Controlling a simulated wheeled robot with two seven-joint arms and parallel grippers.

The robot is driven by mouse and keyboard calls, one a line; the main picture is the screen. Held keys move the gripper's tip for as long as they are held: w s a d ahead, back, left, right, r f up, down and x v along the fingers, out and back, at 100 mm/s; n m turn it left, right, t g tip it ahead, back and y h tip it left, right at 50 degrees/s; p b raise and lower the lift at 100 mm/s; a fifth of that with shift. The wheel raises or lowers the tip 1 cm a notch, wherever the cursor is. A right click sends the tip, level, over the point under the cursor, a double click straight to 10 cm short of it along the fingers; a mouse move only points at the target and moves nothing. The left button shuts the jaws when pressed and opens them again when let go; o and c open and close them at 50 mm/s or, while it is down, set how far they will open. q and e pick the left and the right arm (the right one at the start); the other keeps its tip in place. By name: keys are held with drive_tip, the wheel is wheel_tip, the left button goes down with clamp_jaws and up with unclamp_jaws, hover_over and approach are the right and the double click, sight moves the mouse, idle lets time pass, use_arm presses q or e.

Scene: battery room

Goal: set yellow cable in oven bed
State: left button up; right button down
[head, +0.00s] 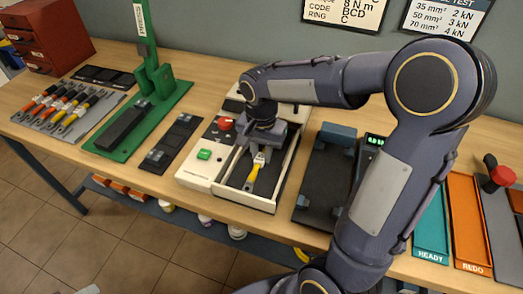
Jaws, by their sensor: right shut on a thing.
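A short yellow cable (254,172) with a pale metal end stands tilted inside the open bed of the oven (194,178), a cream machine with a red knob and a green button. My right gripper (259,154) is over the bed and shut on the upper end of the cable. The fingers are small and partly hidden by the wrist above them. Whether the cable touches the bed floor (235,172) cannot be told. My left gripper is not in view.
Left of the oven are a dark plate (172,143), a green press (155,85) and a rack of several coloured cables (62,112). Right are a black fixture (318,185), a teal READY tray (431,225) and an orange REDO tray (468,220).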

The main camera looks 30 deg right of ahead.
drive_tip(key=shift+f+b, duration=0.4)
drive_tip(key=shift+f, duration=0.2)
idle(0.8)
drive_tip(key=c, duration=1.2)
unclamp_jaws()
drive_tip(key=shift+o, duration=0.2)
drive_tip(key=shift+r, duration=0.15)
wheel_tip(320, 180, up, 8)
drive_tip(key=shift+f+p, duration=0.15)
drive_tip(key=shift+p, duration=0.3)
drive_tip(key=shift+f, duration=0.1)
